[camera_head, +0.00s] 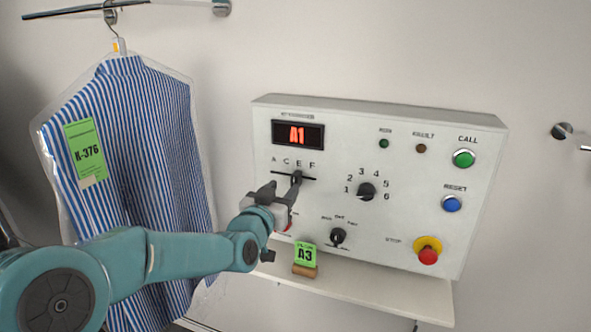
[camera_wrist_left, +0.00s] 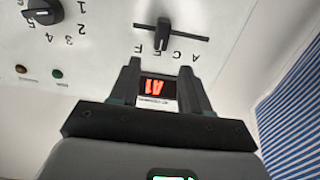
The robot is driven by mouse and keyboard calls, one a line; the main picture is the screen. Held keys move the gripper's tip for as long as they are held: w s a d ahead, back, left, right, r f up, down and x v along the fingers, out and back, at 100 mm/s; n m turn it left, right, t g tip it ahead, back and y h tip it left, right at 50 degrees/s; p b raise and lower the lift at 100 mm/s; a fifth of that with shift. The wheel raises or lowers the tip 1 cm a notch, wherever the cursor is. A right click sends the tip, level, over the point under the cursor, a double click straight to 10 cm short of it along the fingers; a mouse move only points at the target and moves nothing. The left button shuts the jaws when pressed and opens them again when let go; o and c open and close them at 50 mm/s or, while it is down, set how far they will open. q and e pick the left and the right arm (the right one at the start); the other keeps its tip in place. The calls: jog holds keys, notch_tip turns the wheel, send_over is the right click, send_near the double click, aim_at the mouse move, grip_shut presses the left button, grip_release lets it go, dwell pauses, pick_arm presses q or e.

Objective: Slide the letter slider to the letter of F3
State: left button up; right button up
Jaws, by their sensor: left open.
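The letter slider is a dark horizontal slot with a small black knob (camera_head: 297,178), under the letters A, C, E, F on the control box. The knob stands near E. In the left wrist view, upside down, the slider knob (camera_wrist_left: 162,34) lies just beyond the fingertips, in line with the gap between them. My left gripper (camera_head: 279,188) is open in front of the panel, just below the slot. Its two fingers (camera_wrist_left: 158,68) frame the red display in the wrist view, with nothing held. The display (camera_head: 297,135) reads A1. My right gripper is not in view.
The box also carries a number dial (camera_head: 366,191), a lower rotary knob (camera_head: 338,236), a green button (camera_head: 464,158), a blue button (camera_head: 451,203) and a red stop button (camera_head: 428,255). A green A3 tag (camera_head: 305,255) stands on the shelf (camera_head: 385,287). A bagged striped shirt (camera_head: 150,140) hangs left.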

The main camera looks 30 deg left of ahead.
aim_at(294, 177)
pick_arm(q)
jog(key=p+x, duration=0.2)
jog(key=x, duration=0.4)
jog(key=shift+w+r, duration=0.15)
jog(key=shift+w, duration=0.5)
jog(key=shift+w+a+f, duration=0.2)
jog(key=shift+w+f, duration=0.1)
jog(key=shift+w, duration=0.15)
jog(key=shift+s+r, duration=0.15)
jog(key=shift+s+d, duration=0.1)
grip_shut()
